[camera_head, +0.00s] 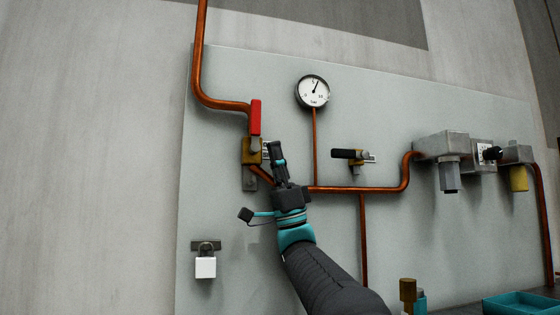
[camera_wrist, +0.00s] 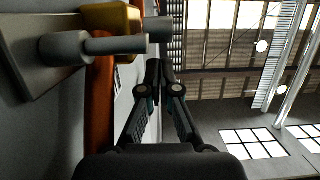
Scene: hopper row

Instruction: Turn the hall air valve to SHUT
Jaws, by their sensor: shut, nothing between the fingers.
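A valve with a red lever (camera_head: 255,118) and a brass body (camera_head: 250,153) sits at the left of the panel, its lever pointing up. A second valve with a black lever (camera_head: 346,154) is right of it, its lever lying level to the left. I see no readable label saying which is the hall air valve. My gripper (camera_head: 277,148) is shut and empty, just right of the red-lever valve's body and below its lever. In the wrist view my fingers (camera_wrist: 165,66) are together beside a grey stem (camera_wrist: 108,45) and a brass body (camera_wrist: 112,17); contact cannot be told.
A copper pipe (camera_head: 340,190) runs behind my gripper. A pressure gauge (camera_head: 313,91) is above it. A white padlock (camera_head: 205,267) hangs lower left. Grey units (camera_head: 443,146) stick out at right. A teal tray (camera_head: 520,304) is lower right. The panel between gauge and red lever is clear.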

